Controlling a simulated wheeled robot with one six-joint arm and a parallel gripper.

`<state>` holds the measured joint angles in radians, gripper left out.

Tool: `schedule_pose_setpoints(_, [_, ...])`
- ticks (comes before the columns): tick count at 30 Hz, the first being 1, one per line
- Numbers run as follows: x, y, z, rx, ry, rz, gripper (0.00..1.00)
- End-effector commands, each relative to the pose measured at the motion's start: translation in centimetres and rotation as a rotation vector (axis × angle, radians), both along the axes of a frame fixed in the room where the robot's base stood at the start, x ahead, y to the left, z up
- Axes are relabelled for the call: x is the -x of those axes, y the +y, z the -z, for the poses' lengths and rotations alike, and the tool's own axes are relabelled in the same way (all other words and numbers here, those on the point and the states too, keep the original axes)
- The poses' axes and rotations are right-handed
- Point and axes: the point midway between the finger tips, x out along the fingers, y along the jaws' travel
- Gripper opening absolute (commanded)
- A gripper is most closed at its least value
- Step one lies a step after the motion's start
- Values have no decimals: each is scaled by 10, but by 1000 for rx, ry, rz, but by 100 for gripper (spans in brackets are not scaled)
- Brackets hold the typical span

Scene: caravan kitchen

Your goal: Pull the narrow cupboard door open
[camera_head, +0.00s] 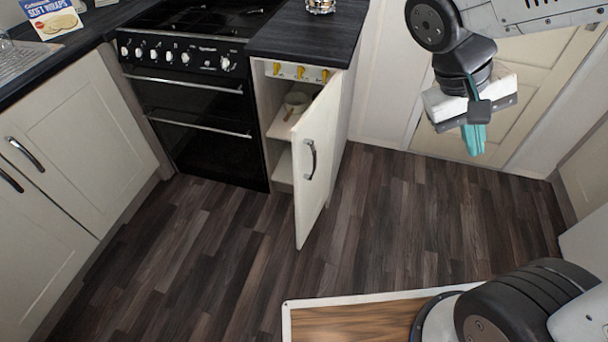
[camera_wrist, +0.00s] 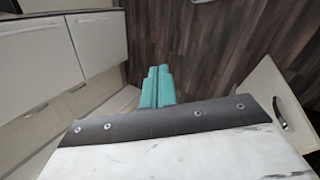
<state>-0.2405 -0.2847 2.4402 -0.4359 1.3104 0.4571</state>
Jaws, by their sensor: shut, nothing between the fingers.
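The narrow cupboard door (camera_head: 319,158) stands wide open beside the black cooker, swung out over the floor. Its curved metal handle (camera_head: 310,160) is on the face turned to the right. Inside the cupboard (camera_head: 283,160) are shelves with a light cup. The door also shows at the right of the wrist view (camera_wrist: 277,108), with its handle (camera_wrist: 280,114). My gripper (camera_head: 474,150) is at the upper right, well apart from the door and above the floor. Its teal fingers (camera_wrist: 157,75) are together with nothing between them.
White cupboards (camera_head: 80,140) line the left side. A wood-topped surface with a pale rim (camera_head: 350,320) is in the foreground. The floor (camera_head: 400,210) between is clear.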

Motion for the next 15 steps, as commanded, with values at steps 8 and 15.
schedule_pose_setpoints(8, [-79, 21, 45, 423, 8, -117, 0])
schedule_pose_setpoints(15, [-144, 72, 103, 724, -146, -317, 0])
